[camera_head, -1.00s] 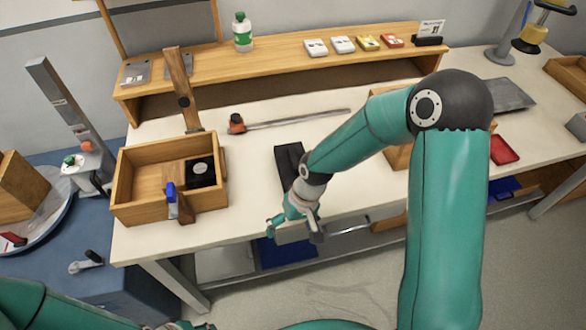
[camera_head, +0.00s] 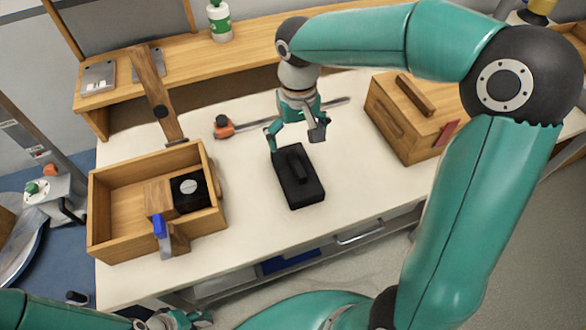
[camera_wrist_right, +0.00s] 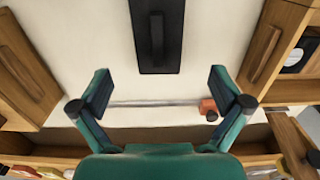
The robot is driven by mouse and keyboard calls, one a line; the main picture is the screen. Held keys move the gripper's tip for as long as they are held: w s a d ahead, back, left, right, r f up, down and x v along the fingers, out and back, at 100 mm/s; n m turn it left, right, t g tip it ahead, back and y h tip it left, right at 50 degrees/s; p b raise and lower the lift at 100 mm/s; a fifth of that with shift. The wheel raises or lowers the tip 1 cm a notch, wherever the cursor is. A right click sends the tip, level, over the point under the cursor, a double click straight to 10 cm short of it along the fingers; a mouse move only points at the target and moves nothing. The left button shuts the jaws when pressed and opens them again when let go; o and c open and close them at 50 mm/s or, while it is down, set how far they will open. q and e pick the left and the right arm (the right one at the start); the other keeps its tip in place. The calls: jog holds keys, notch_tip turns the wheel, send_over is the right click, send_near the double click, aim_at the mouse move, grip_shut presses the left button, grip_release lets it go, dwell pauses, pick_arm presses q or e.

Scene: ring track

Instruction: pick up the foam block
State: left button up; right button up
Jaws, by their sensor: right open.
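A black block with a raised bar on top (camera_head: 309,190) lies flat on the white table; I take it for the foam block, though its material is not clear. It also shows at the top of the right wrist view (camera_wrist_right: 173,55), cut off by the picture edge. My right gripper (camera_head: 296,138) is open and empty, above the table by the block's far end. In the right wrist view its two fingers (camera_wrist_right: 160,82) are spread wide, with the block's near end beyond and between them. My left gripper (camera_head: 178,320) shows only partly at the bottom edge.
An open wooden crate (camera_head: 112,170) stands left of the block, holding a black box with a white disc (camera_head: 190,189). A closed wooden box (camera_head: 424,124) stands to the right. An orange-ended rod (camera_head: 224,127) lies behind. Bare table surrounds the block.

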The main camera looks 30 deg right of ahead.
aim_at(299, 167)
jog(key=f, duration=0.9)
jog(key=shift+s+d+f, duration=0.2)
jog(key=shift+d+f, duration=0.05)
jog(key=shift+f, duration=0.1)
jog(key=shift+w+f+p, duration=0.2)
jog(key=shift+f+p, duration=0.45)
jog(key=shift+f, duration=2.25)
jog(key=c, duration=0.6)
jog(key=shift+r, duration=0.15)
